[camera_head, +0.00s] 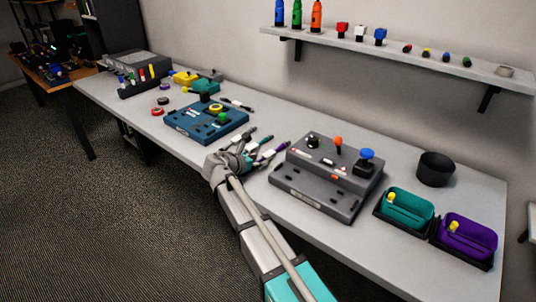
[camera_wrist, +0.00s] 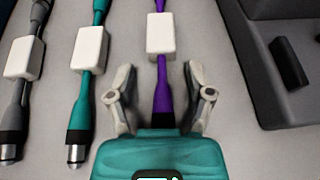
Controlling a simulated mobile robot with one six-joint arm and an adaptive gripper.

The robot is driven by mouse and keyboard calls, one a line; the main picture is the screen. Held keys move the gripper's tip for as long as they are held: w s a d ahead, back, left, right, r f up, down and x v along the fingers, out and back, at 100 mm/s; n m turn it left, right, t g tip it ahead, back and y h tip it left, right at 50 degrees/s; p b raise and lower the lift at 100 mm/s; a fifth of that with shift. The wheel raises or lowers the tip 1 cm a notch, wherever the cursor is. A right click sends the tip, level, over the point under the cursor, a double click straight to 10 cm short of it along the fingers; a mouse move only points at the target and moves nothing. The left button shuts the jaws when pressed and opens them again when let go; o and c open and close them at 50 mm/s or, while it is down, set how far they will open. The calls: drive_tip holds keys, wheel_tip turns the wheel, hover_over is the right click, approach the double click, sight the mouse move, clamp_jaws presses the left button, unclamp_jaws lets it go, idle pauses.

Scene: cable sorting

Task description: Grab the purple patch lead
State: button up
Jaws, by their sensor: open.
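The purple patch lead (camera_wrist: 162,90) lies on the table with a white block-shaped sleeve (camera_wrist: 167,35) around it. In the wrist view it runs between the two fingers of my gripper (camera_wrist: 160,88), which is open, one finger on each side and apart from the lead. The lower end of the lead is hidden behind the teal gripper body. In the head view the purple lead (camera_head: 276,149) shows just beyond my gripper (camera_head: 243,153), beside the grey control box. Whether the fingers are down at the lead's height I cannot tell.
A teal lead (camera_wrist: 84,95) and a grey lead (camera_wrist: 25,75) lie left of the purple one. A grey control box (camera_head: 300,196) stands close on the right. Teal (camera_head: 427,216) and purple (camera_head: 488,238) bins sit at the table's right. A blue box (camera_head: 180,125) is to the left.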

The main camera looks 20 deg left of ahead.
clamp_jaws()
drive_tip(key=shift+r, duration=0.15)
idle(0.4)
wheel_tip(320, 180, up, 3)
drive_tip(key=p, duration=0.3)
drive_tip(key=s+a+r+p, duration=0.2)
drive_tip(key=s+r+p, duration=0.7)
drive_tip(key=s, duration=0.4)
drive_tip(key=shift+s+a+r+p, duration=0.2)
drive_tip(key=shift+s+r+p, duration=0.2)
drive_tip(key=shift+p, duration=0.1)
